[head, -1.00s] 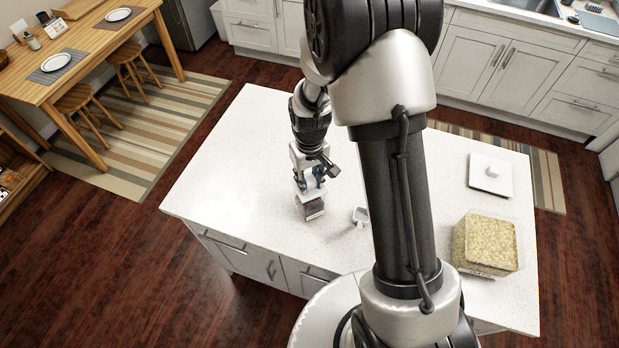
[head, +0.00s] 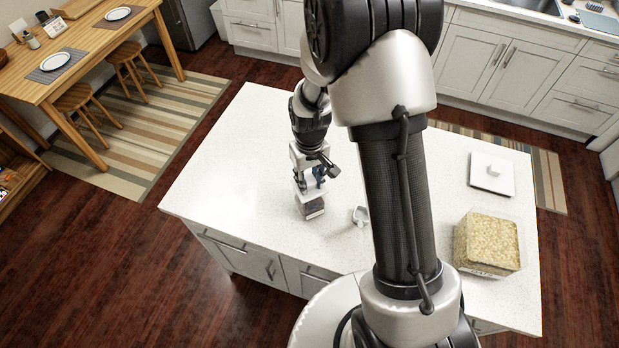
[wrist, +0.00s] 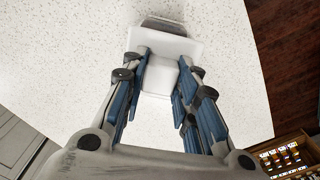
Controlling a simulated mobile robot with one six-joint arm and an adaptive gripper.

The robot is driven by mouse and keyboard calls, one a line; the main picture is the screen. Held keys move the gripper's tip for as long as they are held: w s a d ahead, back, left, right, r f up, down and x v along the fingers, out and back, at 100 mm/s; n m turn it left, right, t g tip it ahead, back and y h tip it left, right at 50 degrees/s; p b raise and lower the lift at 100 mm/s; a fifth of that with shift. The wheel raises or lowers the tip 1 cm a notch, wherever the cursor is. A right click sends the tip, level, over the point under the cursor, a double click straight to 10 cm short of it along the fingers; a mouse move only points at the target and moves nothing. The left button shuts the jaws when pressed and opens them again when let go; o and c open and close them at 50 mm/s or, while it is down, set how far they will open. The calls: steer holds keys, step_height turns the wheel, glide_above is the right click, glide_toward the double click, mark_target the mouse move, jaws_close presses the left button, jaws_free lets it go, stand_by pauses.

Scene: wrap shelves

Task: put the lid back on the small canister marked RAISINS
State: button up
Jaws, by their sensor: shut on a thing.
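My gripper (wrist: 158,75) is shut on the knob of a small white square lid (wrist: 165,47). In the head view, my gripper (head: 311,178) points down over the left middle of the white island. The small canister (head: 313,208), clear with dark contents, stands upright directly below it. In the wrist view, part of the canister (wrist: 163,24) shows past the lid's far edge; the lid hides the rest. I cannot tell whether the lid touches the rim or is seated. The canister's label is too small to read.
A white scoop (head: 360,216) lies just right of the canister on the island (head: 240,150). A large square canister of pale flakes (head: 487,243) stands open at the right, with a larger white lid (head: 491,174) behind it. The island's left side is clear.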

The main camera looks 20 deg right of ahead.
mark_target(310, 180)
steer(key=shift+f+b, duration=0.25)
steer(key=shift+b, duration=0.05)
stand_by(0.5)
steer(key=o, duration=1.1)
steer(key=shift+o, duration=0.5)
steer(key=o, duration=0.5)
steer(key=shift+r+p, duration=2.4)
steer(key=shift+r, duration=1.1)
